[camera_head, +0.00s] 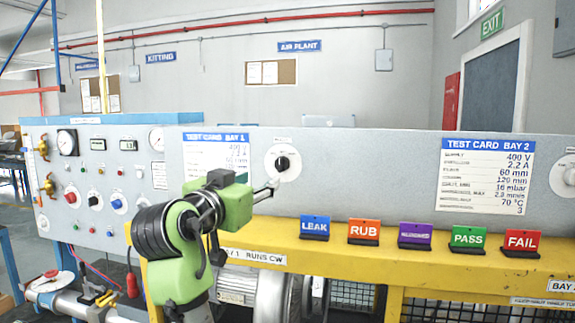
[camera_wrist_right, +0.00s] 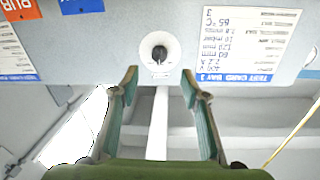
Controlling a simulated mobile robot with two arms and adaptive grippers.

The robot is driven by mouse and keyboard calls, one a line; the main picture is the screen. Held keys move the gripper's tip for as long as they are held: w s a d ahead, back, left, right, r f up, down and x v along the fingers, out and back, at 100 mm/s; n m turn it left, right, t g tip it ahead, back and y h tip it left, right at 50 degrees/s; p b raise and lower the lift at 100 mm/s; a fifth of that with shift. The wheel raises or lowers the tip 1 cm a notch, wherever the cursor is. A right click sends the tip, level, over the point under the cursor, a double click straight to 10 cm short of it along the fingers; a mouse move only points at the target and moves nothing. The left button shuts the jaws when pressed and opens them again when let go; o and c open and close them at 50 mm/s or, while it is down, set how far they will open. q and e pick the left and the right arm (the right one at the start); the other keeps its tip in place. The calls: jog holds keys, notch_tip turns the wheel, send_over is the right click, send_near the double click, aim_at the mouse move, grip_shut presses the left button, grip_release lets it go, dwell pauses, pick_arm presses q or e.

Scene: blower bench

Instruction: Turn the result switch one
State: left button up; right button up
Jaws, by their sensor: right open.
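The result switch for bay 1 is a black knob (camera_head: 282,163) on a round white plate, on the grey panel right of the Test Card Bay 1 sheet (camera_head: 216,158). In the right wrist view, which is upside down, the knob (camera_wrist_right: 159,54) shows centred just beyond the fingertips. My right gripper (camera_head: 270,189), on a green arm, is just below and left of the knob in the head view. In the wrist view its two fingers (camera_wrist_right: 159,76) are spread and empty, with no contact visible. My left gripper is not in view.
Label blocks Leak (camera_head: 315,228), Rub (camera_head: 364,232), a purple one (camera_head: 415,235), Pass (camera_head: 467,238) and Fail (camera_head: 521,242) stand along the yellow beam (camera_head: 400,264). A second switch (camera_head: 568,176) is at the right edge. Gauges and buttons fill the left panel (camera_head: 100,180).

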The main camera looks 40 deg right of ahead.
jog(key=p, duration=0.5)
send_near(279, 167)
jog(key=x, duration=0.3)
jog(key=p+x, duration=0.1)
jog(key=x, duration=0.2)
jog(key=shift+w+d+r, duration=0.15)
jog(key=shift+w+d, duration=0.05)
jog(key=shift+d, duration=0.1)
jog(key=shift+p+x, duration=0.55)
jog(key=shift+x, duration=0.45)
jog(key=shift+w+d, duration=0.25)
jog(key=shift+w, duration=0.05)
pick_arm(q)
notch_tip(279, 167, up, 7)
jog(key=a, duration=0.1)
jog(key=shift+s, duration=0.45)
pick_arm(e)
jog(key=c, duration=1.1)
